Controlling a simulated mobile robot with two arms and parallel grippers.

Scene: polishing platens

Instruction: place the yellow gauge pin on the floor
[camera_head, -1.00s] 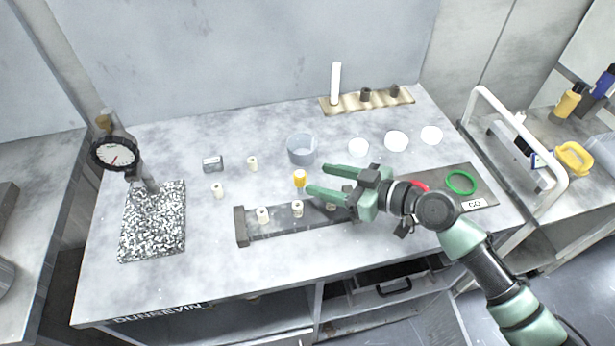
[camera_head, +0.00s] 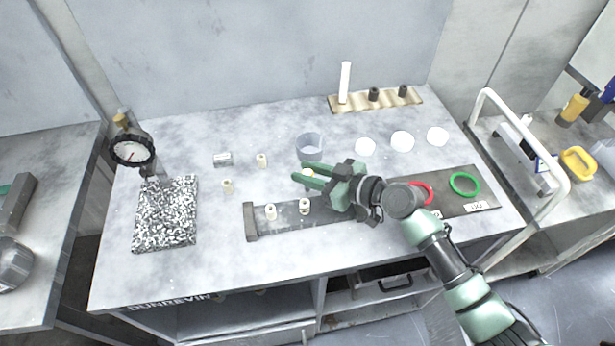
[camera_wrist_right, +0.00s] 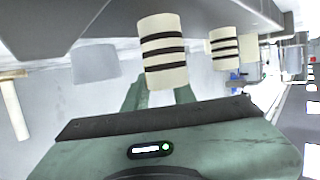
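The yellow gauge pin (camera_head: 308,172) stands on the grey bench, mostly hidden by my right gripper; only a little yellow shows. My right gripper (camera_head: 301,171) comes in from the right, its two green fingers apart and reaching to either side of the pin. Contact with the pin cannot be told. In the right wrist view the fingers are apart, and a cream pin with dark bands (camera_wrist_right: 163,52) shows beyond them; no yellow is visible there. The blue-grey floor (camera_head: 588,268) shows at the lower right. My left gripper is not in view.
Cream pins (camera_head: 304,205) stand on the dark bar (camera_head: 340,212) just in front of my right gripper. A grey cup (camera_head: 309,146) is close behind it. A dial gauge (camera_head: 133,150) stands at left. A white rail (camera_head: 565,170) borders the bench's right side.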

